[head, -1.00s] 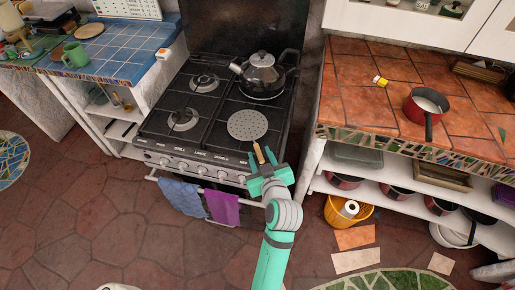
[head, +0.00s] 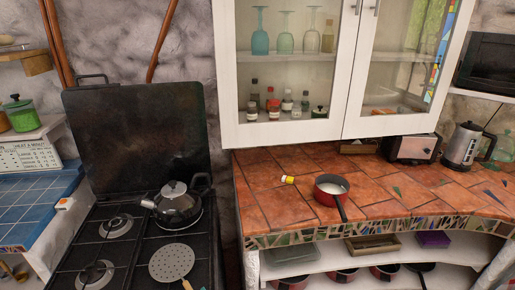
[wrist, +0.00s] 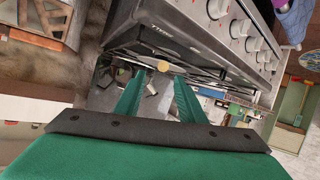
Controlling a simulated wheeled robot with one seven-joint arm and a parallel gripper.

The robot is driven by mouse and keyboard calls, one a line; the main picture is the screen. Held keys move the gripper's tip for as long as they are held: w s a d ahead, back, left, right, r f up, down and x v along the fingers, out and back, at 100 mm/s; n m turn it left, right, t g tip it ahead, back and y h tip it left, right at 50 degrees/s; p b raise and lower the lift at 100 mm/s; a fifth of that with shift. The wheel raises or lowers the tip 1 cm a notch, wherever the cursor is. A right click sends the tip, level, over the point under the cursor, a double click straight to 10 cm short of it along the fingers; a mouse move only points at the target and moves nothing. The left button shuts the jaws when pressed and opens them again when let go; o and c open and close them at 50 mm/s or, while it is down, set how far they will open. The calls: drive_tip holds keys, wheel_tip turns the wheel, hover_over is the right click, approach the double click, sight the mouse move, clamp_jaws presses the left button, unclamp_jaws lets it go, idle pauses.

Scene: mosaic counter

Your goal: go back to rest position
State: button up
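My gripper (wrist: 158,88) shows in the wrist view, with its two green fingers spread apart and nothing between them. Just beyond the fingertips is a round tan handle end (wrist: 163,66), close to the stove's front edge. It looks like the handle of the perforated skimmer (head: 172,263), which lies on the front right burner of the stove (head: 130,244) in the head view. My arm and gripper are not in the head view now.
A kettle (head: 174,203) stands on the back right burner. A glass-fronted cabinet (head: 231,75) hangs above. A toaster (head: 411,149) stands at the back.

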drive_tip(key=s+d+f+m+t+h, duration=0.1)
drive_tip(key=s+d+f+m+h, duration=0.25)
drive_tip(key=s+d, duration=0.3)
drive_tip(key=s+d+f+m+t+h, duration=0.2)
drive_tip(key=s+d+f+m, duration=0.1)
drive_tip(key=s+d+f, duration=0.3)
drive_tip(key=s+d+r+m+t+h, duration=0.1)
drive_tip(key=s+d+r, duration=0.1)
drive_tip(key=s, duration=0.6)
drive_tip(key=s+d+r+m+h, duration=0.2)
drive_tip(key=s+d, duration=0.3)
drive_tip(key=s, duration=0.4)
drive_tip(key=shift+r+t, duration=0.4)
drive_tip(key=shift+r, duration=0.4)
